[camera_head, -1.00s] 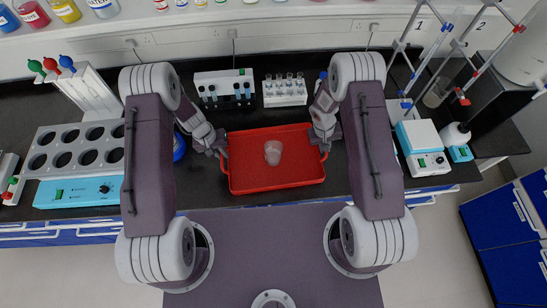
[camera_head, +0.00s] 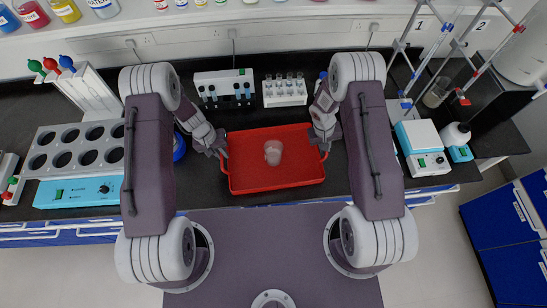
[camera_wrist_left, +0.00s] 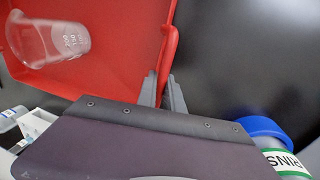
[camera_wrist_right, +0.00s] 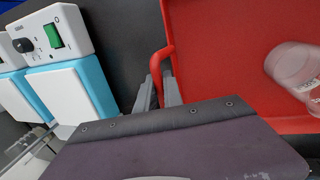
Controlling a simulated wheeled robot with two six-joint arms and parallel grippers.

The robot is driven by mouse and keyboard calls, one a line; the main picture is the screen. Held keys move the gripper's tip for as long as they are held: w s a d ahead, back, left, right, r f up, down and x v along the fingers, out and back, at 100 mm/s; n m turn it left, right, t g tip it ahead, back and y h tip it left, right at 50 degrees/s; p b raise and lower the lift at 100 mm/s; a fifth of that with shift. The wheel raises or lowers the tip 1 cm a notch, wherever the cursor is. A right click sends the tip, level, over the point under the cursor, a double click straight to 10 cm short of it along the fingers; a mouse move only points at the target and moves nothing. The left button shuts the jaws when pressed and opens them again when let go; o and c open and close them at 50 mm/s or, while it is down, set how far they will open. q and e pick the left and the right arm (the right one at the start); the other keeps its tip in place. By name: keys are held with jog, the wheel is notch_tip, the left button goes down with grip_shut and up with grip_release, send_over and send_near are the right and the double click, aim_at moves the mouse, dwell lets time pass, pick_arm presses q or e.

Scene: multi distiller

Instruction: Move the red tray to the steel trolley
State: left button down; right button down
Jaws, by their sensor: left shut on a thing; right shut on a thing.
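The red tray (camera_head: 295,178) is at the front edge of the black bench between my two arms, and a clear beaker (camera_head: 273,153) stands in it. My left gripper (camera_head: 222,156) is shut on the tray's left handle; the left wrist view shows its fingers (camera_wrist_left: 163,92) around the red handle. My right gripper (camera_head: 325,146) is shut on the right handle, and the right wrist view shows its fingers (camera_wrist_right: 158,92) at the red loop. I cannot tell whether the tray is touching the bench. No steel trolley is clearly seen.
Behind the tray stand a white tube device (camera_head: 225,88) and a tube rack (camera_head: 285,91). A blue heating unit (camera_head: 80,191) is at left, a blue-white stirrer (camera_head: 422,146) at right. A blue-capped bottle (camera_wrist_left: 265,130) is near my left gripper. Blue drawers (camera_head: 510,220) stand at right.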

pick_arm(q)
jog(key=shift+r, duration=0.15)
pick_arm(e)
jog(key=shift+r, duration=0.15)
